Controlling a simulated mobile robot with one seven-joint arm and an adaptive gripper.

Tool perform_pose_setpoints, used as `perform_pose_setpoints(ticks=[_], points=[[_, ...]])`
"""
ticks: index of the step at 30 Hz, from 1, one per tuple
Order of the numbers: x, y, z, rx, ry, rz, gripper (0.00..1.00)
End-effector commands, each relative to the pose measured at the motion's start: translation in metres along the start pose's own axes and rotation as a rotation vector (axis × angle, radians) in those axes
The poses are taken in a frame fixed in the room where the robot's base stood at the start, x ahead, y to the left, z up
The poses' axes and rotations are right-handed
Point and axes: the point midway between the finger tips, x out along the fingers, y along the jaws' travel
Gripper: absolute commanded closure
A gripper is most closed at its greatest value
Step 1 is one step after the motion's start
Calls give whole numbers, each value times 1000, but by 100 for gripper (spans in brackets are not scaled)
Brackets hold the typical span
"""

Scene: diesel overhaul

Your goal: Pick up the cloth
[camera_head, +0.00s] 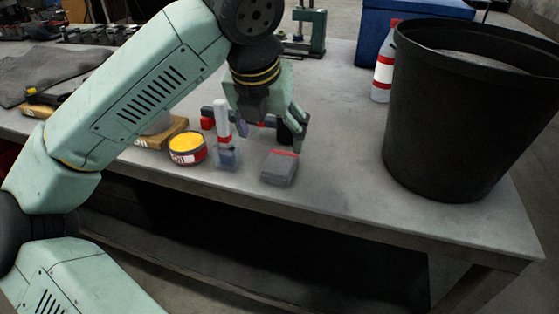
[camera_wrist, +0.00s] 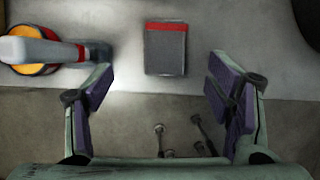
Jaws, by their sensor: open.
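The cloth (camera_head: 279,170) looks like a small grey folded pad with a red stripe along one edge. It lies flat on the workbench near the front edge. In the wrist view the cloth (camera_wrist: 165,50) is at the top centre, beyond the fingertips and between their lines. My gripper (camera_head: 271,136) is open and empty, pointing down above the bench just behind the cloth in the head view. In the wrist view my gripper (camera_wrist: 160,82) has its two purple-padded fingers wide apart, not touching the cloth.
A white tube-like bottle (camera_head: 222,122) and a yellow-topped tin (camera_head: 187,143) stand close left of the cloth. A large black bucket (camera_head: 445,125) stands at right, with a red-and-white bottle (camera_head: 382,78) and blue box (camera_head: 375,40) behind. Bench between cloth and bucket is clear.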

Motion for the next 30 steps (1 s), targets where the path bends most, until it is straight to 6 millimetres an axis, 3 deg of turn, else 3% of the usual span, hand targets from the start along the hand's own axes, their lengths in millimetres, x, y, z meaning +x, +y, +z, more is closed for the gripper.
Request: perform_pose_setpoints(ticks=[4,13,21,30], points=[[25,-2,-1,3,2,-6,26],[51,-5,-1,7,1,-10,26],[88,-8,-3,7,-1,-10,26],[93,-8,-3,8,-3,-8,27]])
